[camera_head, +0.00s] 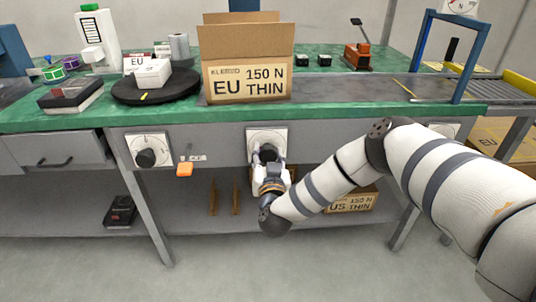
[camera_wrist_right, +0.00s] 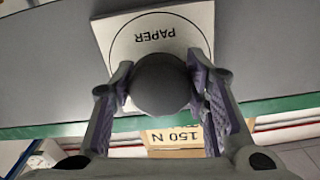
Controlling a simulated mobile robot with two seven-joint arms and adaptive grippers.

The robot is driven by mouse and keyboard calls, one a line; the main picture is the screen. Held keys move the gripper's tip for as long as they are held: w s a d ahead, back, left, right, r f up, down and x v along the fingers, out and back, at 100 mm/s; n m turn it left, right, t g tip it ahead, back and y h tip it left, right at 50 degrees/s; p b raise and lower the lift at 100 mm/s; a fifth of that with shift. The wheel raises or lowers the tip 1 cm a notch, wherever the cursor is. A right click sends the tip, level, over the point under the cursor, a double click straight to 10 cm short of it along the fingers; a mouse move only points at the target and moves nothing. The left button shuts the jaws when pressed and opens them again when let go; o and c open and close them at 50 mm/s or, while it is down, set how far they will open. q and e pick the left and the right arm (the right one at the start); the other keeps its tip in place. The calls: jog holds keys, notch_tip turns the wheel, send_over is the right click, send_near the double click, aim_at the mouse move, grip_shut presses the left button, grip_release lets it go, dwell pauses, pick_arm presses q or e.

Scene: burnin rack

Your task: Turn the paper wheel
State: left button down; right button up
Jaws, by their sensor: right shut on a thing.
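The paper wheel is a dark round knob (camera_wrist_right: 160,84) on a white square plate (camera_wrist_right: 192,24) marked PAPER, in the right wrist view. In the head view its plate (camera_head: 268,133) is on the front of the green bench, below the cardboard box. My right gripper (camera_wrist_right: 160,88) is shut on the knob, one finger pad on each side of it. In the head view my right gripper (camera_head: 268,160) reaches up to the plate from below and partly covers the knob. My left gripper is not in view.
A second knob (camera_head: 146,157) on a white plate is to the left, with an orange tag (camera_head: 184,169) beside it. An open cardboard box (camera_head: 247,82) marked EU 150 N THIN stands on the bench above. A lower shelf (camera_head: 300,222) holds another box (camera_head: 352,203).

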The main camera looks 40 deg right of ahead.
jog(key=m, duration=0.6)
jog(key=shift+a+m, duration=0.1)
jog(key=shift+m, duration=0.2)
dwell(0.4)
jog(key=o, duration=1.2)
jog(key=v, duration=1.2)
